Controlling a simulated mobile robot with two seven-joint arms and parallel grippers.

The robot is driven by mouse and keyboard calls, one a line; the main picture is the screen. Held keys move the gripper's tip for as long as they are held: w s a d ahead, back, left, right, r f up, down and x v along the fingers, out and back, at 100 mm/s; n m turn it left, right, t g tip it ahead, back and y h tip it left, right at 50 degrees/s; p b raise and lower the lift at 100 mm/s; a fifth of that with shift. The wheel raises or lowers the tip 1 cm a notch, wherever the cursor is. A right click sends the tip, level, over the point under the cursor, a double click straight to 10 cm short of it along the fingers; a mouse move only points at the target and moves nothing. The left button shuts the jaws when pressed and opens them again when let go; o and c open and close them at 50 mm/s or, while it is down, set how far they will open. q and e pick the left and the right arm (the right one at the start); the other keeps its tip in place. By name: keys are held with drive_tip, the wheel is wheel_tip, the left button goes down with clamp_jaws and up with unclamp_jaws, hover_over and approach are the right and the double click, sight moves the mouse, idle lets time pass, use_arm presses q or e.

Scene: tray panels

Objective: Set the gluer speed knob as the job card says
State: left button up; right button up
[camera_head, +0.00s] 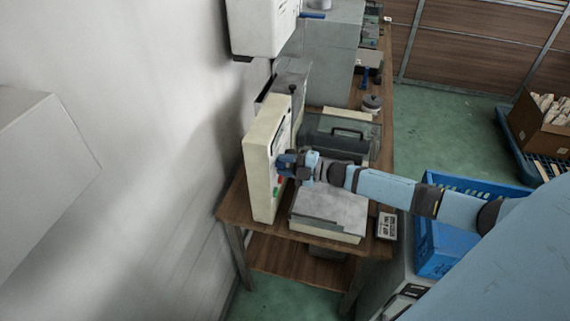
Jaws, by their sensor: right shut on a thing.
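A cream upright control panel (262,168) stands at the left end of the wooden table (232,208). My right gripper (284,165) reaches in from the right and is at the panel's front face, shut on a knob there. The gripper hides the knob, so its pointer and scale cannot be read. A green button and a red button (277,189) show just below the gripper. No job card can be made out for certain. My left gripper is not in view.
A machine with a pale flat bed (330,211) and a dark clear cover (325,133) stands beside the panel. A small grey keypad-like box (387,226) lies at the table's right edge. A blue crate (438,250) stands to the right, under my right arm.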

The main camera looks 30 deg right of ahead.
drive_tip(key=o, duration=0.9)
drive_tip(key=shift+s, duration=0.1)
drive_tip(key=b+v, duration=0.3)
drive_tip(key=v, duration=1)
drive_tip(key=shift+s+d, duration=0.2)
drive_tip(key=shift+s, duration=0.05)
